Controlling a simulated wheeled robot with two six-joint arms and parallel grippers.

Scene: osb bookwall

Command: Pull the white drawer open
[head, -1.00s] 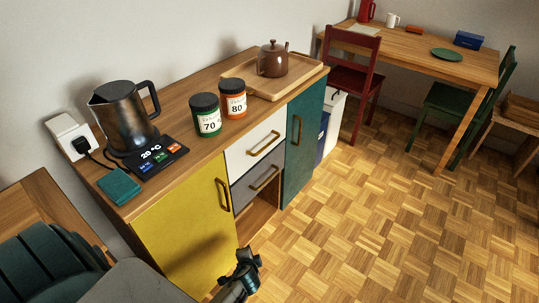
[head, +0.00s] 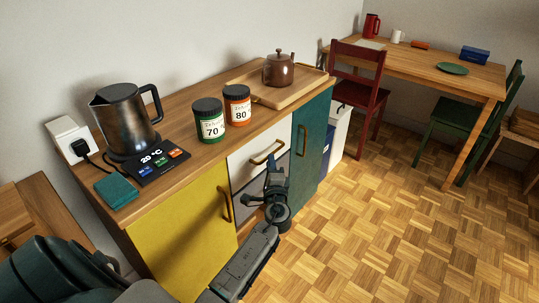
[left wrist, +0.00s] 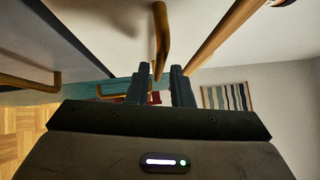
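The white drawer (head: 243,169) is the upper drawer of the cabinet, between the yellow door and the teal door, and appears shut. Its brass bar handle (head: 266,152) also shows in the left wrist view (left wrist: 161,38). My left gripper (head: 276,160) is at the drawer front, just by the handle. In the left wrist view its two fingers (left wrist: 160,82) are apart, and the near end of the handle lines up with the gap between them. I cannot tell whether they touch it. My arm hides much of the grey drawer below. My right gripper is not in view.
The yellow door (head: 185,235) and teal door (head: 312,140) have handles close by. On the counter stand a kettle (head: 125,115), a green jar (head: 209,122), an orange jar (head: 237,106) and a teapot (head: 278,69) on a tray. Parquet floor in front is clear.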

